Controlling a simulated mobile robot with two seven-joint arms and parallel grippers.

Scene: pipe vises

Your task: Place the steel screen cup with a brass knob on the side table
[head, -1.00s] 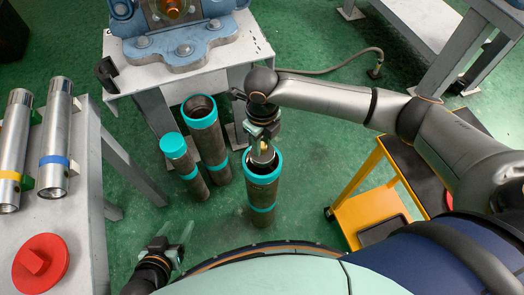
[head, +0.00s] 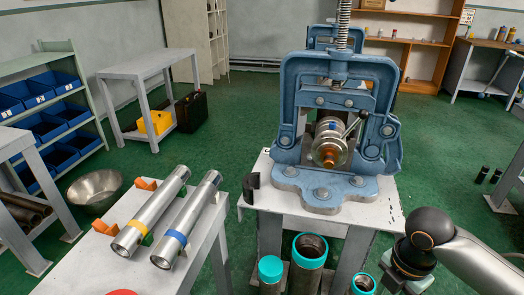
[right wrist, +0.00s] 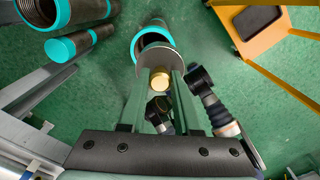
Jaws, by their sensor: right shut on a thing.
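The steel screen cup (right wrist: 155,56) shows in the right wrist view, its brass knob (right wrist: 159,80) facing the camera. My right gripper (right wrist: 160,84) is shut on the knob. The cup overlaps the teal-rimmed mouth of a dark pipe (right wrist: 166,27); how deep it sits is unclear. In the head view my right wrist is at the lower right edge, its fingers and the cup out of frame. A white table (head: 201,262), seemingly the side table, stands at lower left. My left gripper is not clearly visible.
Two steel cylinders, one yellow-banded (head: 150,212) and one blue-banded (head: 187,218), lie on the left table. A blue vise (head: 340,110) stands on the middle stand. Teal-ended pipes (head: 309,249) stand before it. A yellow cart (right wrist: 258,45) shows in the wrist view.

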